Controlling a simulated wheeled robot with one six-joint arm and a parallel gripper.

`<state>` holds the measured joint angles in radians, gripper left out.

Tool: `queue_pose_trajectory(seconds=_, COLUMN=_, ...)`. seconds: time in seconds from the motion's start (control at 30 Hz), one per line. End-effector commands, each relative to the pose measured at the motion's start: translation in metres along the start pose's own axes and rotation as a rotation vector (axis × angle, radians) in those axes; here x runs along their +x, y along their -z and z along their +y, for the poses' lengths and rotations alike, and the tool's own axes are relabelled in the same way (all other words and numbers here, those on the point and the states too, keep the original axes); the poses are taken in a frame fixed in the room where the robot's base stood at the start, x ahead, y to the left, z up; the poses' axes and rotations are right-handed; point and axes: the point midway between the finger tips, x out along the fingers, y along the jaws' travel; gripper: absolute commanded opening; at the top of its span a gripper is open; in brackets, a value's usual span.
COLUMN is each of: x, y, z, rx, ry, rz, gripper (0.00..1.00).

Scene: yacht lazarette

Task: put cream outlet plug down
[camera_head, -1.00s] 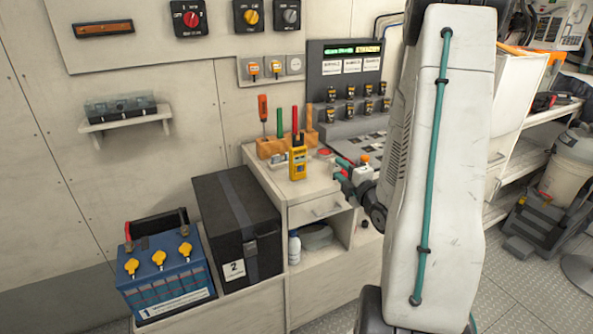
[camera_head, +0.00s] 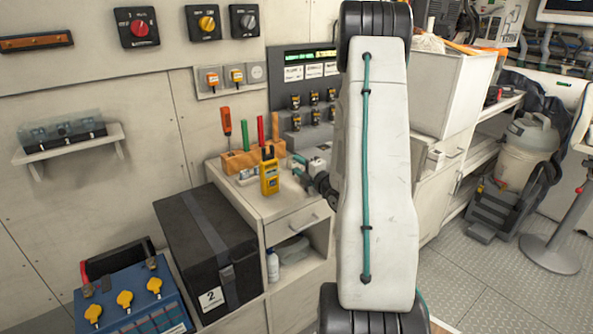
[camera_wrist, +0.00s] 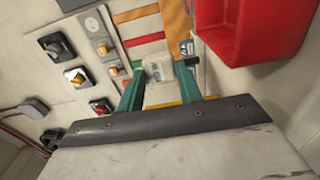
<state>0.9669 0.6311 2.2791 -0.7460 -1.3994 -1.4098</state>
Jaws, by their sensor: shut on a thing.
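My gripper (camera_wrist: 160,80) shows in the wrist view as two teal fingers. It is shut on a small cream block, the cream outlet plug (camera_wrist: 158,68), between the fingertips. In the head view my gripper is small and partly hidden by my arm, over the right part of the cabinet top (camera_head: 290,205). A small pale thing (camera_head: 317,166) shows beside it there, probably the plug. I cannot tell whether the plug touches a surface.
A yellow meter (camera_head: 269,176) and a wooden tool block (camera_head: 238,161) stand on the cabinet, left of my gripper. A black case (camera_head: 190,240) and blue battery (camera_head: 140,300) sit lower left. In the wrist view a red container (camera_wrist: 235,35) is close at upper right.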

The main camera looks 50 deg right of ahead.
Motion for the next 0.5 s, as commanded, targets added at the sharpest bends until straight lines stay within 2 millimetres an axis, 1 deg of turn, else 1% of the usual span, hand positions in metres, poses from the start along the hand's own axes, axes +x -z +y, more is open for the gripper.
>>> queue_pose_trajectory(seconds=0.03, x=0.0, y=-0.002, z=-0.007, rx=0.0, ry=0.0, rz=-0.003, gripper=0.0)
queue_pose_trajectory(seconds=0.13, x=-0.001, y=-0.005, z=-0.015, rx=-0.002, ry=-0.003, rz=-0.006, gripper=0.0)
queue_pose_trajectory(seconds=0.5, x=-0.001, y=-0.003, z=-0.018, rx=-0.002, ry=-0.003, rz=-0.004, gripper=0.0)
